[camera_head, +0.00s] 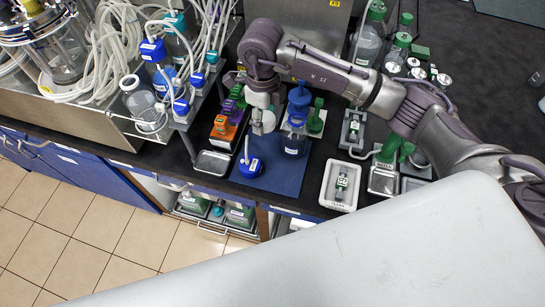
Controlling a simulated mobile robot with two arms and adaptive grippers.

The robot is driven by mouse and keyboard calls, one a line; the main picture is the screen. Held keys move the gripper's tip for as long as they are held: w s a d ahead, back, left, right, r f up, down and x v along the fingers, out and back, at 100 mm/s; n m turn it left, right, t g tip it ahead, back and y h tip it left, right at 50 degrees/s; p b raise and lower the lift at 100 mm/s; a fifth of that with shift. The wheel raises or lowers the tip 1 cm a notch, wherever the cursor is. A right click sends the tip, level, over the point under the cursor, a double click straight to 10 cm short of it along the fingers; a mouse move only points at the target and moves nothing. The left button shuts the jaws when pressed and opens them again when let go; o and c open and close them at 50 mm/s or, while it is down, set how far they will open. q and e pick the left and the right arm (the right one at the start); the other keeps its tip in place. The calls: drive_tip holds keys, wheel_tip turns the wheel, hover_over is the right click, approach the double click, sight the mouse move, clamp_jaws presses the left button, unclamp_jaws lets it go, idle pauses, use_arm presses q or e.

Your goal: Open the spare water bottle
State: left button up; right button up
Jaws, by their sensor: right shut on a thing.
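A clear bottle (293,143) with a blue top (298,97) stands upright on the blue mat (283,180), and I take it to be the spare water bottle. My right gripper (262,126) points down just left of the bottle. It is shut, seemingly on the white tube of a blue cap (250,168) that shows below it over the mat. The exact grip is too small to see, and I cannot tell whether the cap touches the mat. My left gripper is out of view.
An open clear bottle (142,100) stands among tubes at the left. Coloured blocks (226,130) are close left of my right gripper. A white tray (341,186) and green-topped bottles (368,42) are to the right. The mat's front part is mostly free.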

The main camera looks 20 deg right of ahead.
sight(265, 148)
drive_tip(key=shift+a+f+m, duration=0.1)
drive_tip(key=shift+f+m, duration=0.15)
drive_tip(key=shift+m, duration=0.15)
wheel_tip(265, 148, down, 10)
drive_tip(key=p, duration=0.3)
drive_tip(key=shift+f, duration=0.2)
drive_tip(key=o, duration=1)
